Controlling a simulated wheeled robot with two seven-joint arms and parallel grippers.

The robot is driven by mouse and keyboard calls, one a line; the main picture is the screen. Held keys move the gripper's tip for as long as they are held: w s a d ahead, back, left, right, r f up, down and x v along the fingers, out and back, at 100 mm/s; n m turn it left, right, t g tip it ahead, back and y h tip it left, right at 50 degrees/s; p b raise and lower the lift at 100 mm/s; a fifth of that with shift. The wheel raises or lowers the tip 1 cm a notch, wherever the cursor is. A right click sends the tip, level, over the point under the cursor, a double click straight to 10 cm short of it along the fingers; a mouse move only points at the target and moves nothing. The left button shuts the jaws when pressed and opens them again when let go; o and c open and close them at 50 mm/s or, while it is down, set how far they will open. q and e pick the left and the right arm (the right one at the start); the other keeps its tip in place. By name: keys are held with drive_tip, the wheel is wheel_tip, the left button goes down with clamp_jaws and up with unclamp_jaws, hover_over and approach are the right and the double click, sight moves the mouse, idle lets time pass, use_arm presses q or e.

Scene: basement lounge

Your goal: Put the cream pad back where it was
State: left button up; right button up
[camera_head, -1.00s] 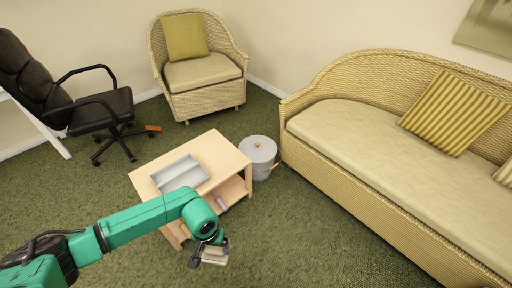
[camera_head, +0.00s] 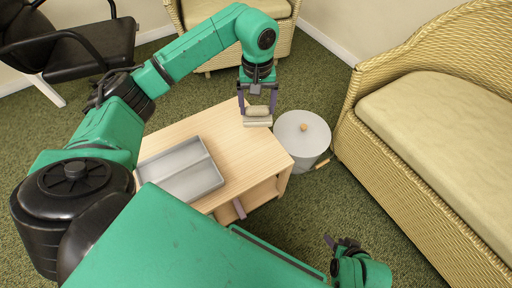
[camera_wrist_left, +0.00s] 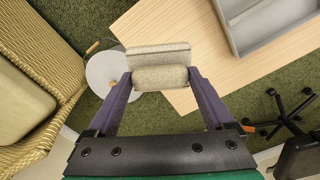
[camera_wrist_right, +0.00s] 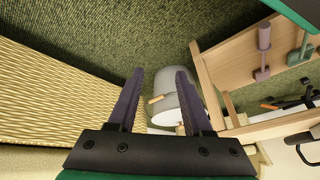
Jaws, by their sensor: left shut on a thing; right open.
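The cream pad (camera_head: 257,122) is a small pale block with a rounded, roll-like grip on top. My left gripper (camera_head: 258,108) is shut on that grip and holds the pad at the back right edge of the wooden table (camera_head: 235,150). The pad also shows between the fingers in the left wrist view (camera_wrist_left: 158,54). I cannot tell whether it touches the tabletop. My right gripper (camera_head: 338,243) is low over the carpet at the front right. It is open and empty in the right wrist view (camera_wrist_right: 160,76).
A grey two-compartment tray (camera_head: 182,172) sits empty on the table's left. A grey lidded bin (camera_head: 302,136) stands right of the table. The table's lower shelf holds a purple-handled thing (camera_wrist_right: 264,38) and a green one (camera_wrist_right: 303,48). A wicker sofa (camera_head: 405,190) bounds the right side.

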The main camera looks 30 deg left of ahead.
use_arm(q)
drive_tip(key=b, duration=0.2)
drive_tip(key=n+b, duration=0.1)
drive_tip(key=b, duration=0.1)
drive_tip(key=shift+a+r, duration=0.1)
drive_tip(key=shift+a, duration=0.15)
drive_tip(key=shift+s+f+b, duration=0.1)
drive_tip(key=shift+f+b, duration=0.1)
drive_tip(key=shift+b, duration=0.1)
wheel_tip(320, 180, down, 19)
drive_tip(key=b, duration=0.6)
use_arm(e)
drive_tip(key=w+a+f+t+y, duration=0.2)
drive_tip(key=a+t+y, duration=0.2)
drive_tip(key=a, duration=0.5)
drive_tip(key=t, duration=0.2)
drive_tip(key=shift+w+f+m+t, duration=0.15)
drive_tip(key=shift+f+m+t, duration=0.15)
drive_tip(key=shift+f+m, duration=0.1)
